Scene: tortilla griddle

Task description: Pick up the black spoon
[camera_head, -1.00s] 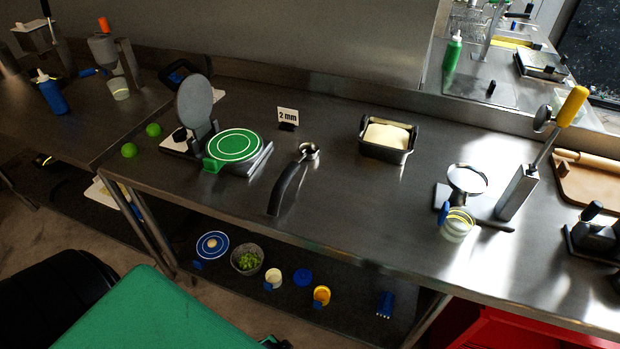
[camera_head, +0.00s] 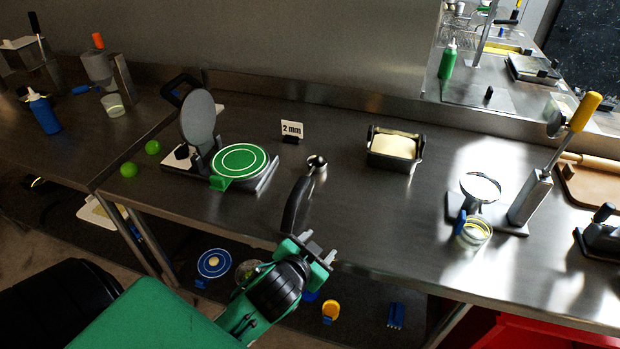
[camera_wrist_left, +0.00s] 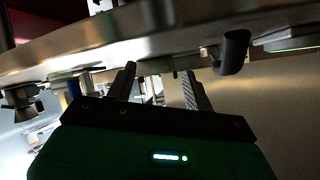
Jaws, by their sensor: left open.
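The black spoon (camera_head: 296,205) lies on the steel counter (camera_head: 350,215). Its curved black handle points toward the front edge and its small metal bowl lies farther back. My left gripper (camera_head: 321,248) is open and empty at the counter's front edge, just in front and to the right of the handle's near end, and apart from it. In the left wrist view, the gap between the fingers (camera_wrist_left: 158,86) is empty, and a dark curved piece that looks like the spoon's handle end (camera_wrist_left: 233,52) is right of them. My right gripper is not in view.
A green round press (camera_head: 239,160) stands left of the spoon, with a "2 mm" sign (camera_head: 291,129) behind. A dough tin (camera_head: 394,148) is at the back right. Bowls and plates sit on the lower shelf.

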